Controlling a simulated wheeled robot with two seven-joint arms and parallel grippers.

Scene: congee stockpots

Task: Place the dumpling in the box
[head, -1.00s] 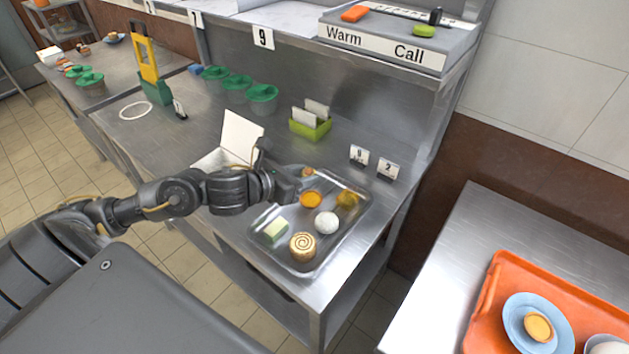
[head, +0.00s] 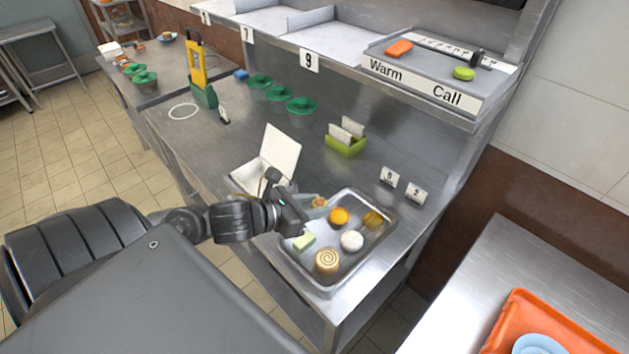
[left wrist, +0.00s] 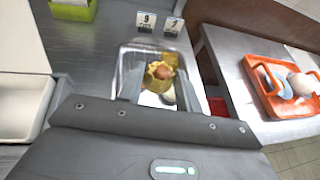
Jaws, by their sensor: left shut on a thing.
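The dumpling (head: 319,202), yellowish with an orange-brown top, is between the fingers of my left gripper (head: 306,208) at the tray's far left corner in the head view. In the left wrist view my left gripper (left wrist: 158,88) is shut on the dumpling (left wrist: 162,71), with the metal tray behind it; its exact height over the tray is hard to judge. The white box (head: 279,152) stands open, lid up, just left of the tray, partly hidden by my arm. It also shows at the left wrist view's left edge (left wrist: 22,108). My right gripper is not in view.
The metal tray (head: 309,281) holds a green-white piece, a spiral roll, a white bun, an orange round and a yellow piece. Number cards (head: 389,177) and a green holder (head: 345,146) stand behind. An orange tray (head: 521,303) is at right.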

